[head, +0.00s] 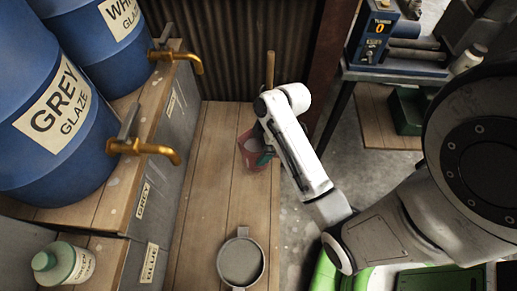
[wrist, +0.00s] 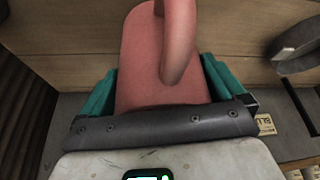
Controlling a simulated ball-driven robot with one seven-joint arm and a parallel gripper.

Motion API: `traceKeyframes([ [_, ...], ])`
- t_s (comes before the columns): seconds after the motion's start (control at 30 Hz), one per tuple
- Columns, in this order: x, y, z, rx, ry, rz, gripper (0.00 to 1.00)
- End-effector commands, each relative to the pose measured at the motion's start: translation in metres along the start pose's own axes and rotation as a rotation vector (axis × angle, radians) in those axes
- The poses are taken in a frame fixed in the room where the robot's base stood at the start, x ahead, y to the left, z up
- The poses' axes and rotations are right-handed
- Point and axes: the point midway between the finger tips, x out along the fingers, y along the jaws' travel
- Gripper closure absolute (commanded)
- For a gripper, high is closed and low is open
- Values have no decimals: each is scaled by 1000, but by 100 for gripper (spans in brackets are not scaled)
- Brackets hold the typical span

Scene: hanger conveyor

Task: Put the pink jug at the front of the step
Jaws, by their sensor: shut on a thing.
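The pink jug (head: 252,150) is at the far part of the low wooden step (head: 210,185) in the head view, with its open top facing up. My gripper (head: 264,160) is at its right side, with a teal finger showing, and the white arm hides part of it. In the wrist view my gripper (wrist: 160,95) has teal fingers on both sides of the pink jug (wrist: 138,70), shut on it, and the jug's handle stands toward the camera. I cannot tell whether the jug touches the boards.
A grey jug (head: 241,262) stands nearer on the step. Blue drums (head: 50,100) with brass taps (head: 150,147) stand on the higher shelf at left. A small green-capped bottle (head: 65,263) is at lower left. The step between the two jugs is clear.

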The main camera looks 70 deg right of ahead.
Motion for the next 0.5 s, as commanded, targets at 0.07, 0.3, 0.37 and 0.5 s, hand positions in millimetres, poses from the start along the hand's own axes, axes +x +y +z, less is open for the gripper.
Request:
traceKeyframes([
  [0.07, 4, 4, 0, 0, 0, 1, 75],
  [0.3, 29, 5, 10, 2, 0, 1, 75],
  [0.37, 32, 5, 12, 1, 0, 1, 75],
  [0.5, 34, 5, 12, -1, 0, 2, 75],
])
